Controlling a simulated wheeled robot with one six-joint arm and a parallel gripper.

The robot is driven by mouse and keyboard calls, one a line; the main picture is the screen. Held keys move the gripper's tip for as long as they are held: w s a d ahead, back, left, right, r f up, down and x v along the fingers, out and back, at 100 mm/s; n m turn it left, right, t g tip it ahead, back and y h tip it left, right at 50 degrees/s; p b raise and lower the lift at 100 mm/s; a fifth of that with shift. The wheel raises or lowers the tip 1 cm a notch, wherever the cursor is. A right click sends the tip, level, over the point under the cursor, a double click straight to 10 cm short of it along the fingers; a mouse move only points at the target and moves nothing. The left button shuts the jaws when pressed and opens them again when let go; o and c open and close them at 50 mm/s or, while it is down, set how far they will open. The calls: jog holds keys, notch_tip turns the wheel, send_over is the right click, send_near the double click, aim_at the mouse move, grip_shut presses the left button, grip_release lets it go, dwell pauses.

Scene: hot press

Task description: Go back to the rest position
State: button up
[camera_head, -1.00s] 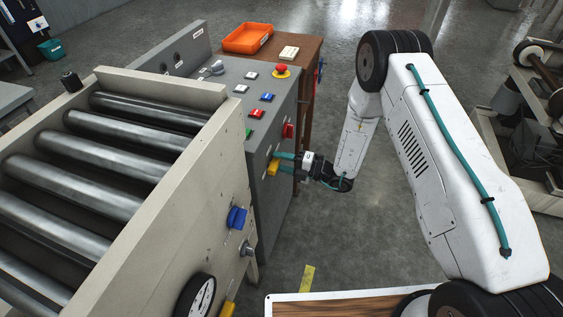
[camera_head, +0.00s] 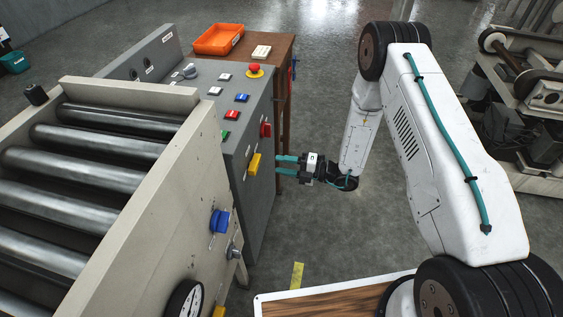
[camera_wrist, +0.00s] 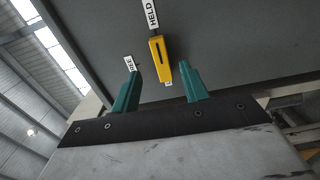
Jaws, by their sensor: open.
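My gripper (camera_head: 287,165) is to the right of the grey control cabinet's side panel, with its two teal fingers pointing at the panel. The fingers are apart and nothing is between them. A yellow lever (camera_head: 254,166) stands out from that panel, left of the fingertips with a gap. A second label is partly hidden by the left finger.
A roller conveyor (camera_head: 110,250) fills the left. The cabinet top has a red emergency button (camera_head: 254,69) and several coloured buttons. An orange tray (camera_head: 218,40) sits on a brown table (camera_head: 276,47). A machine (camera_head: 520,110) stands at right. The floor (camera_head: 330,225) below my gripper is clear.

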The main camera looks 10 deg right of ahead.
jog(key=s+a+n+g, duration=0.1)
jog(key=s+n+g, duration=0.3)
jog(key=s+n, duration=0.25)
jog(key=s+d+r+n+g+h, duration=0.1)
jog(key=s+r+n+g+h, duration=0.1)
jog(key=s+r+n+g, duration=0.4)
jog(key=s+d+r+n+g+h, duration=0.2)
jog(key=s+r+n+g, duration=0.1)
jog(key=r+n, duration=0.7)
jog(key=s+d+r+n+t+h, duration=0.4)
jog(key=s+d+r+n+h, duration=0.2)
jog(key=s+r+n, duration=0.3)
jog(key=s+d+r+n+t+h, duration=0.4)
jog(key=s+d+r+n+h, duration=0.3)
jog(key=r, duration=0.7)
jog(key=shift+s+d+n, duration=0.85)
jog(key=shift+s+d, duration=0.2)
jog(key=shift+s, duration=0.4)
